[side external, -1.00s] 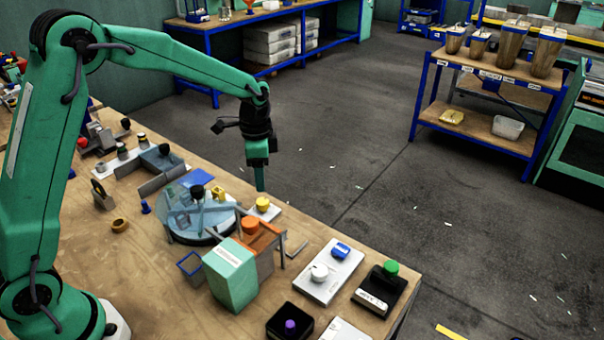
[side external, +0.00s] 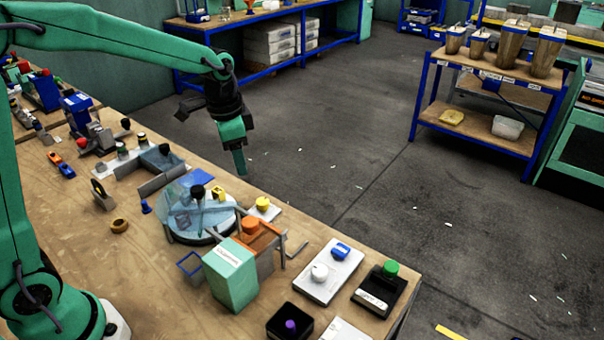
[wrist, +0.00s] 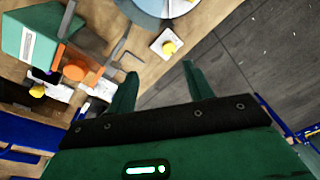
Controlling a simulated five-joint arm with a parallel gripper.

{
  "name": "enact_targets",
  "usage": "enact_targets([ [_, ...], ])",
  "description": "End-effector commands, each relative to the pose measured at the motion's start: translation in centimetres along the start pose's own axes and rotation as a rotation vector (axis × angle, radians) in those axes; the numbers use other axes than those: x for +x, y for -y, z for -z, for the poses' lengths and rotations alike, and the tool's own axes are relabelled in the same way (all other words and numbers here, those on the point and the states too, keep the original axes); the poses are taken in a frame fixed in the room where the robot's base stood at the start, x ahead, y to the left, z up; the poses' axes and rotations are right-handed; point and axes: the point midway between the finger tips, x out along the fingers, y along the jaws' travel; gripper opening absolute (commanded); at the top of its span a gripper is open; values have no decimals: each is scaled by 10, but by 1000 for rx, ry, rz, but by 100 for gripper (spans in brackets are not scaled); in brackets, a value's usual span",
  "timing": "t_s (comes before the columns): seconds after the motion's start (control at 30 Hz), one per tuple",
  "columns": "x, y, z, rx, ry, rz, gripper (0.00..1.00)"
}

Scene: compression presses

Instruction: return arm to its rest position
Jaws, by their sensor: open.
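My gripper (side external: 240,162) hangs in the air above the far edge of the workbench in the side view, pointing down, with nothing held. In the wrist view its two green fingers (wrist: 160,85) stand apart, with a gap between them and no object in it. Beneath the fingers the wrist view shows the bench edge and the floor. My arm stretches from the left of the side view toward the gripper. The gripper is clear of all the things on the bench.
On the workbench (side external: 120,262) stand a round plate with a clear guard (side external: 200,205), a green box (side external: 230,277), an orange knob (side external: 250,225), a yellow knob (side external: 262,203) and a green button (side external: 391,268). A blue-framed shelf (side external: 425,105) stands apart on the right. Open floor lies between.

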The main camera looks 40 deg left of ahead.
Motion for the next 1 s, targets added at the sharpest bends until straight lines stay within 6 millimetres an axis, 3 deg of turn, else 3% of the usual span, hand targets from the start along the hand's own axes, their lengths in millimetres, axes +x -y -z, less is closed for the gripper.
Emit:
enact_targets([
  [0.2,-36,-16,-27,-106,-60,36,52],
  [0.5,-70,-41,-68,-249,-141,72,52],
  [1.0,-93,-84,-136,-486,-288,109,52],
])
